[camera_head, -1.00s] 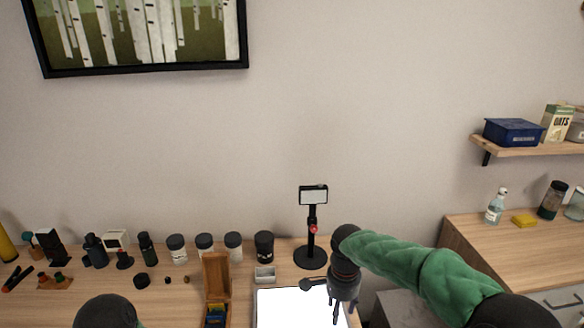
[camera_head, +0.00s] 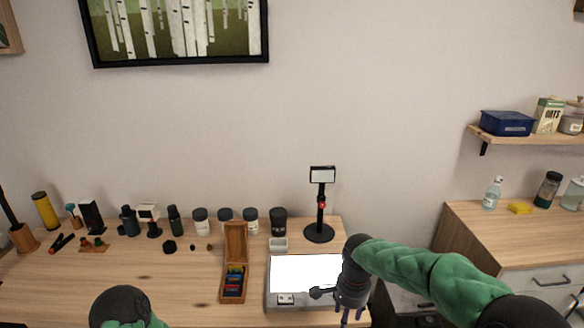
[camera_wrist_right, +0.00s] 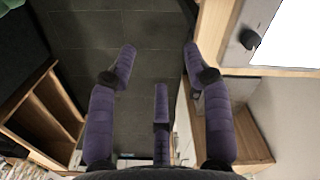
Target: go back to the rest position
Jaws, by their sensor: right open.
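My right gripper (camera_head: 350,315) points down at the front right edge of the table (camera_head: 120,285), beside the light panel (camera_head: 305,272). In the right wrist view the purple fingers of this gripper (camera_wrist_right: 160,58) are spread apart with nothing between them. Dark floor tiles lie beyond the fingers. My left arm shows only as a dark rounded joint with green cover at the bottom left of the head view. The left gripper is out of view.
A black stand (camera_head: 320,205) is behind the panel. An open wooden box (camera_head: 235,245) stands left of it, with several jars and small items along the back. A cabinet (camera_head: 500,245) is at the right. The table's front left is mostly clear.

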